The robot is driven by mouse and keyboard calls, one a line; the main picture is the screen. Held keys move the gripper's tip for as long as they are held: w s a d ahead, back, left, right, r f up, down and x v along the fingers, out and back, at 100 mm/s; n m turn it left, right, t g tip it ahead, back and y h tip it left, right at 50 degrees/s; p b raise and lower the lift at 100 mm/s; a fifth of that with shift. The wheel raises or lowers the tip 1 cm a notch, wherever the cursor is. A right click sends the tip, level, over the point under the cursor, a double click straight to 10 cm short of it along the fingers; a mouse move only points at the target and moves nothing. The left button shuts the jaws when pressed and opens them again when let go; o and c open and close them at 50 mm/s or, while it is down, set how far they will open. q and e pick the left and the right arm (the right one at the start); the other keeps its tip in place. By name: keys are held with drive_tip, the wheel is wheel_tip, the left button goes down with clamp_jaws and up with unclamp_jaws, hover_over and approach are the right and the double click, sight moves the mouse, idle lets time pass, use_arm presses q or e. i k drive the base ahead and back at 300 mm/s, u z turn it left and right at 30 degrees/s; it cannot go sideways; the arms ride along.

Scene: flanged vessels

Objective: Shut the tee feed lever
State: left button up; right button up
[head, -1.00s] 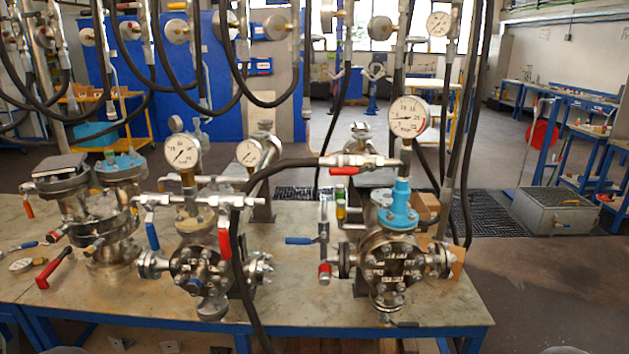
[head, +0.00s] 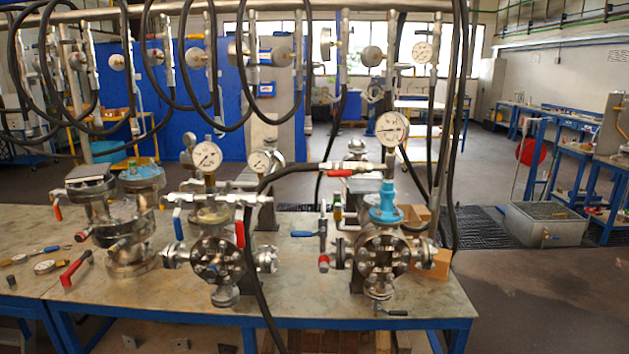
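On the bench, the right flanged vessel (head: 380,252) has a blue neck (head: 386,203) and a round gauge (head: 392,128) on top. A pipe fitting with a red lever (head: 340,173) joins a black hose at the gauge stem; this lever lies about level along the pipe. A blue lever (head: 303,234) points left from an upright pipe beside this vessel. The middle vessel (head: 217,258) has a blue lever (head: 178,224) and a red lever (head: 240,234), both hanging down. I cannot tell which lever is the tee feed lever. Neither gripper is in view.
A third vessel (head: 130,220) stands at left, with a red-handled lever (head: 76,268) near it. Loose gauges and a blue-handled tool (head: 48,250) lie on the bench (head: 320,300). Black hoses (head: 262,290) hang in front. Floor at right is clear before a grey box (head: 545,223).

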sight(334, 173)
drive_tip(key=z, duration=0.15)
drive_tip(key=i, duration=0.85)
drive_tip(key=u, duration=0.25)
drive_tip(key=k, duration=0.8)
drive_tip(key=z, duration=0.25)
drive_tip(key=i, duration=0.8)
drive_tip(key=u, duration=0.05)
